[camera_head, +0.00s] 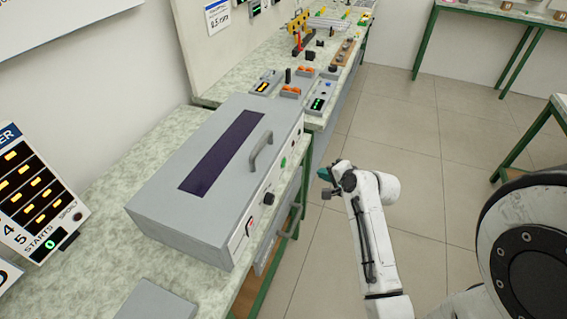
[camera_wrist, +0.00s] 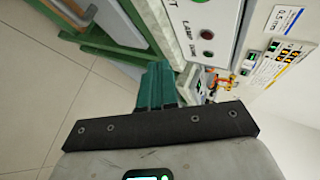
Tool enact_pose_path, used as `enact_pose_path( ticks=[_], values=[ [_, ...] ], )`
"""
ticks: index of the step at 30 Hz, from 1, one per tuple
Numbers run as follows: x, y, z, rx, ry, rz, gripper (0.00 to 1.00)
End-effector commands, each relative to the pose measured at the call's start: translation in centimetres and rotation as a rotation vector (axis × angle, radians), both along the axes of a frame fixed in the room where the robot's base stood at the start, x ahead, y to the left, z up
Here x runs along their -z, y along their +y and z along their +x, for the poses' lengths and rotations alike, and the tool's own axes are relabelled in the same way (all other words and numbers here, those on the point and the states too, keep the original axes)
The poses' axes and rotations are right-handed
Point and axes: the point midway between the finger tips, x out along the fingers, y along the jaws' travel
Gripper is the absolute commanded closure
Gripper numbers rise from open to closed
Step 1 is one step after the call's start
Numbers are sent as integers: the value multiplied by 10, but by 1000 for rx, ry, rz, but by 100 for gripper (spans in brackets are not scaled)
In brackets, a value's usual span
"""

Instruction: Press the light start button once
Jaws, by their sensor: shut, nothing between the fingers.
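A grey box machine (camera_head: 215,150) with a dark window in its lid and a handle stands on the bench. Its front panel carries a small green button (camera_head: 283,163), the likely light start button. In the wrist view a green button (camera_wrist: 200,3) shows at the top edge, partly cut off, with lettering beside it. My gripper (camera_head: 324,175) is shut and empty, in front of the panel and to its right, apart from it. Its teal fingers (camera_wrist: 158,84) also show in the wrist view, below the panel's red lamp (camera_wrist: 204,33).
The panel also has a black knob (camera_head: 267,199) and a red switch (camera_head: 249,226). A counter board (camera_head: 38,195) at left reads 0 under "STARTS". Another bench (camera_head: 330,60) with small parts stands behind. The tiled floor (camera_head: 400,110) right of the benches is open.

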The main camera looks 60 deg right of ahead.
Motion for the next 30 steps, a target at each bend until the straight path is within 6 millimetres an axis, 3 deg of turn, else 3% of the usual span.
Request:
enact_pose_path(
  ticks=[7, 21, 30],
  values=[
    [2, 1, 16, -3, 1, 1, 100],
    [-1, 6, 75, -3, 1, 1, 100],
    [0, 7, 88, -2, 1, -1, 100]
  ],
)
